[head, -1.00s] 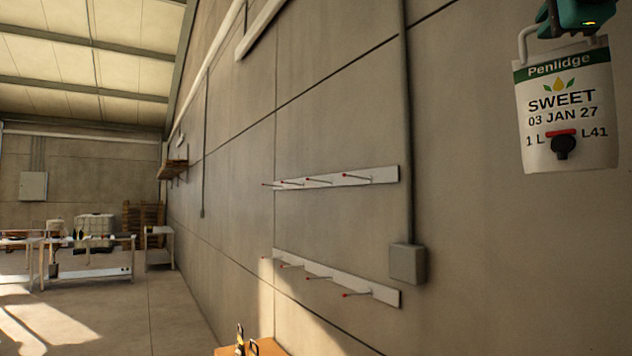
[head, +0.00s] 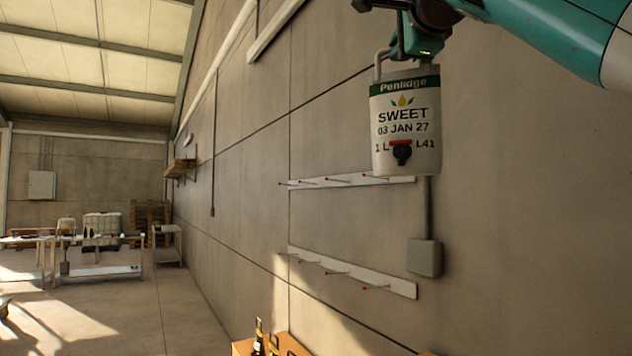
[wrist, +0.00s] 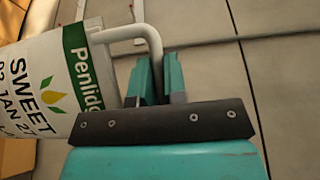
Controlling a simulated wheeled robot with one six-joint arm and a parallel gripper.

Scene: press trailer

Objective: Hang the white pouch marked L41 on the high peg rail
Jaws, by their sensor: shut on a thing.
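The white pouch marked L41 (head: 405,125) hangs upright from my gripper (head: 420,45) in the head view. It has a green Penlidge band, the word SWEET and a black tap with a red bar. In the wrist view my gripper (wrist: 160,85) is shut on the pouch's white loop handle, and the pouch (wrist: 45,85) shows at the left. The high peg rail (head: 345,182) is a white strip on the wall with several red-tipped pegs. In the picture the pouch covers part of its right end. The pouch looks nearer to me than the rail; contact cannot be told.
A low peg rail (head: 350,271) with red-tipped pegs is below. A grey box (head: 425,257) with a conduit is on the wall at right. Dark bottles (head: 258,338) stand on an orange-brown surface at the bottom. Tables (head: 100,262) stand far left; floor between is clear.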

